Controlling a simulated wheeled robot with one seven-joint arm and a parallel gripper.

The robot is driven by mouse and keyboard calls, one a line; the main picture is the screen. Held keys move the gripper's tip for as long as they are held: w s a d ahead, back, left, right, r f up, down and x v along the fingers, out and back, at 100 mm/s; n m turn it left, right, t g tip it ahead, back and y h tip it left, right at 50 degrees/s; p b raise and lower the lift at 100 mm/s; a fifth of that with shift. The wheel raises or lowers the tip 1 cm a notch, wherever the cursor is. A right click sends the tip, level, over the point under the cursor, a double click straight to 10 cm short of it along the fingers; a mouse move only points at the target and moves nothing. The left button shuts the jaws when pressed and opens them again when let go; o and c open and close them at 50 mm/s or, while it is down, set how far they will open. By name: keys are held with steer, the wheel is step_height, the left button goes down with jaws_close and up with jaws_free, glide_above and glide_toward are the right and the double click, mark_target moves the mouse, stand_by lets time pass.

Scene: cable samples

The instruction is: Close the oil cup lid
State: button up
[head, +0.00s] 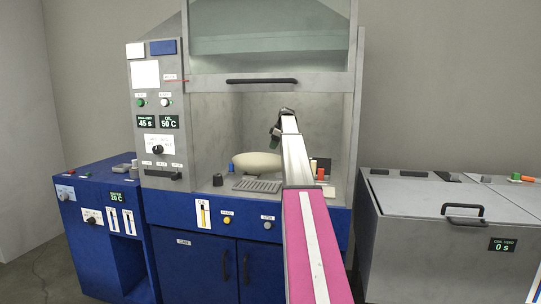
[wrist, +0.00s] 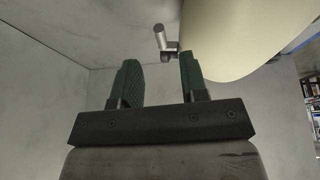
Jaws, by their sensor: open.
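A cream, rounded body (head: 257,163), which I take to be the oil cup or its lid, sits inside the hood behind a grey grate. In the wrist view a large cream surface (wrist: 225,35) fills the upper right. A short grey metal handle (wrist: 160,38) stands at its left edge, beyond my fingertips. My gripper (head: 274,138) is inside the hood, above and right of the cream body. In the wrist view my gripper (wrist: 160,72) is open, with two green fingers apart and nothing between them. The right finger overlaps the cream surface's edge; contact cannot be told.
The hood's raised glass sash with its dark handle (head: 262,81) hangs above my arm. A grey grate (head: 257,185), a blue bottle (head: 231,168) and a red block (head: 320,173) stand on the hood floor. A grey lidded chest (head: 440,222) is at right.

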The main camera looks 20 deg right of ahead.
mark_target(259, 162)
steer(key=x, duration=0.5)
steer(key=shift+f, duration=0.35)
steer(key=shift+a, duration=0.1)
steer(key=shift+c, duration=0.3)
jaws_close()
steer(key=shift+a, duration=0.1)
